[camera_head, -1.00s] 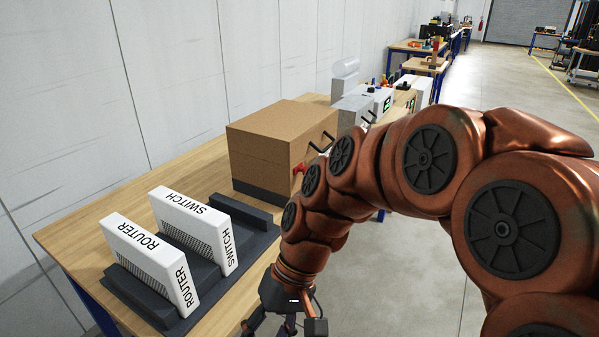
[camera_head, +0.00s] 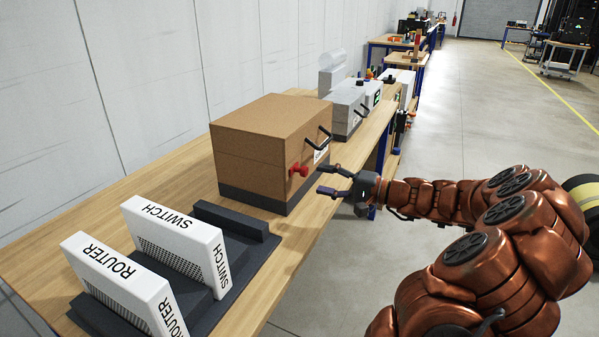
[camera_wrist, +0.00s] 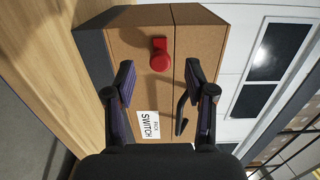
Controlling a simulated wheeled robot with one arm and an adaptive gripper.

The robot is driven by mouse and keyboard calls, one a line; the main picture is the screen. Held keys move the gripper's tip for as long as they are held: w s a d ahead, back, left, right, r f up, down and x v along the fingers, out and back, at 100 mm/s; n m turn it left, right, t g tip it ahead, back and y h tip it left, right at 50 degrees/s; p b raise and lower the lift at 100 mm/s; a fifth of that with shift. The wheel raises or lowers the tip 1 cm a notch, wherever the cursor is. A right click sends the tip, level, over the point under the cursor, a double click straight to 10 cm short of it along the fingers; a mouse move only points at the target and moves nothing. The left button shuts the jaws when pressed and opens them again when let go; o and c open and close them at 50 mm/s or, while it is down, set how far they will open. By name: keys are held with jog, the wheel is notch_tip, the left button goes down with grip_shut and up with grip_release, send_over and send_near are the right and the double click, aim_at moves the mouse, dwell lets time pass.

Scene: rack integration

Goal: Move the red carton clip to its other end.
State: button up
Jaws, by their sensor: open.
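The red clip (camera_head: 298,170) is on the front face of the brown carton (camera_head: 265,122), near that face's left side in the head view. In the wrist view the red clip (camera_wrist: 159,55) shows ahead of my fingers, a little above the gap between them. My gripper (camera_head: 328,181) is open and empty, to the right of the clip and apart from it. In the wrist view my two fingers (camera_wrist: 160,85) are spread wide, with the carton face (camera_wrist: 140,45) beyond them. The clip's far side is hidden.
A black handle (camera_head: 319,137) and a white label reading SWITCH (camera_wrist: 148,125) are on the same carton face. The carton stands on a dark base on the wooden table (camera_head: 190,180). White ROUTER and SWITCH units (camera_head: 180,235) stand in a dark holder nearby. Grey boxes (camera_head: 350,108) stand beyond.

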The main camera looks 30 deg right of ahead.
aim_at(307, 172)
jog(key=x, duration=0.2)
jog(key=d+p+x, duration=0.1)
jog(key=x, duration=0.1)
jog(key=w+x, duration=0.1)
jog(key=x, duration=0.2)
jog(key=shift+s+d, duration=0.1)
jog(key=shift+d, duration=0.15)
grip_shut()
dwell(0.4)
